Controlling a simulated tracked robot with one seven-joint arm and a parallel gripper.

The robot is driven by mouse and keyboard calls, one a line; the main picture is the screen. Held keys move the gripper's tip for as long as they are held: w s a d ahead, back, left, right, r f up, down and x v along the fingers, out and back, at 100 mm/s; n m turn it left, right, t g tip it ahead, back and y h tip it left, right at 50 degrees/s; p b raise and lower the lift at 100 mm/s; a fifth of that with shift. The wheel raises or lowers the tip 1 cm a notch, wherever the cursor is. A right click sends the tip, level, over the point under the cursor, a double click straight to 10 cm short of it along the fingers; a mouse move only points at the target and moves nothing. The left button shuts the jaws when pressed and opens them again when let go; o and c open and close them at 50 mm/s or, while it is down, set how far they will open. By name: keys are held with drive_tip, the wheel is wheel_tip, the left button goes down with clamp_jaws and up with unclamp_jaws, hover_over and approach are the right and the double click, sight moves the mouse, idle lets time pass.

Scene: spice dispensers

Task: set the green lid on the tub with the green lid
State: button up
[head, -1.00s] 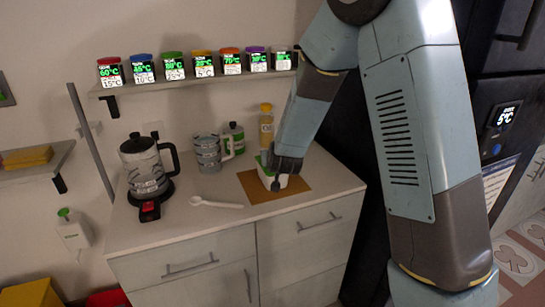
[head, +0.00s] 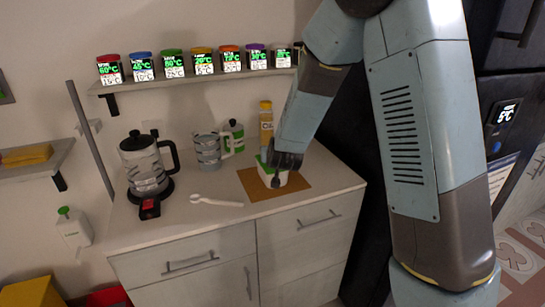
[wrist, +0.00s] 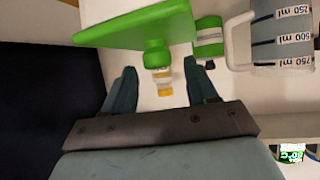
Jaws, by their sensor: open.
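The white tub (head: 267,178) stands on the brown mat on the counter. The green lid (head: 263,164) lies over its top, partly hidden by my gripper. In the wrist view, which is upside down, the lid (wrist: 135,30) shows as a green slab against the white tub (wrist: 102,10), with a green knob (wrist: 155,46) on it. My gripper (head: 287,162) is over the tub's right side in the head view. In the wrist view its fingers (wrist: 160,88) are spread apart on either side of the knob's line, touching nothing visible.
A kettle (head: 145,168) is at the left. A white spoon (head: 217,202) lies in front. Labelled spice dispensers line the shelf (head: 190,83) above.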

drive_tip(key=v, duration=1.1)
drive_tip(key=shift+s, duration=0.25)
drive_tip(key=shift+r, duration=0.1)
drive_tip(key=s+d+r+g+y, duration=0.1)
drive_tip(key=s+d+r+g, duration=0.2)
drive_tip(key=s+d+r, duration=0.7)
drive_tip(key=s+d+r+m+g+h, duration=0.1)
drive_tip(key=s+d+r, duration=0.1)
drive_tip(key=s+d, duration=0.3)
drive_tip(key=s+d+r+g+h, duration=0.2)
drive_tip(key=s+d, duration=0.3)
drive_tip(key=s, duration=0.6)
drive_tip(key=shift+d+m, duration=0.3)
drive_tip(key=shift+m, duration=0.1)
drive_tip(key=shift+s+d, duration=0.1)
